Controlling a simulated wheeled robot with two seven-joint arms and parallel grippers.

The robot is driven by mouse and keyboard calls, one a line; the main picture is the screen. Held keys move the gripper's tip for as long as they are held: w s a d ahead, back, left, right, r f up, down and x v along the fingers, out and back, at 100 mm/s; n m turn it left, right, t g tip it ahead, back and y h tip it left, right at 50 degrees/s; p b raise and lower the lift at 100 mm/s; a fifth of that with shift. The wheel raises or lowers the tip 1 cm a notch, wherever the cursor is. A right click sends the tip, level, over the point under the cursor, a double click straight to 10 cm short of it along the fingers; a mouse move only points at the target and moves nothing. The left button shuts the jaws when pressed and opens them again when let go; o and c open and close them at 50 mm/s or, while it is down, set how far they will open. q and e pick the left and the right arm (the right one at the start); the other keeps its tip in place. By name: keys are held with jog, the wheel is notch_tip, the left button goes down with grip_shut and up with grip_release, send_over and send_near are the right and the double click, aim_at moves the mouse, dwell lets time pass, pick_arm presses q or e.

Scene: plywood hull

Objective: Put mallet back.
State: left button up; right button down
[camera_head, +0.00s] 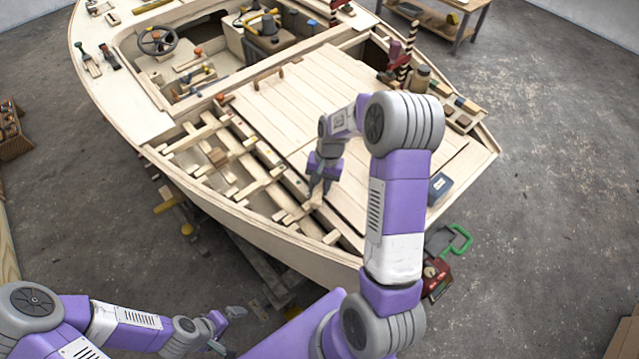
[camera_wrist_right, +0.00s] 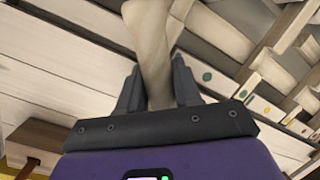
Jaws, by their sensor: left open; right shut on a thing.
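My right gripper (camera_head: 316,190) is over the right part of the boat's open floor framing, near the near edge of the deck. It is shut on a pale wooden shaft, taken to be the mallet (camera_wrist_right: 150,40), which runs up between the fingers in the right wrist view. The mallet's head cannot be made out. In the head view only a small pale bit of it shows at the fingertips. My left gripper (camera_head: 228,328) is open and empty, low in front of the hull, away from the boat.
The plywood boat hull (camera_head: 250,222) has open ribs beside a planked deck (camera_head: 300,95). A blue box (camera_head: 440,186) sits at the deck's right edge. Bottles and blocks line the right side. A workbench (camera_head: 440,25) stands behind.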

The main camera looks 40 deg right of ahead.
jog(key=shift+f, duration=0.2)
dwell(0.5)
jog(key=c, duration=0.7)
grip_release()
jog(key=p+v, duration=0.1)
jog(key=v, duration=0.6)
jog(key=shift+r+p, duration=0.3)
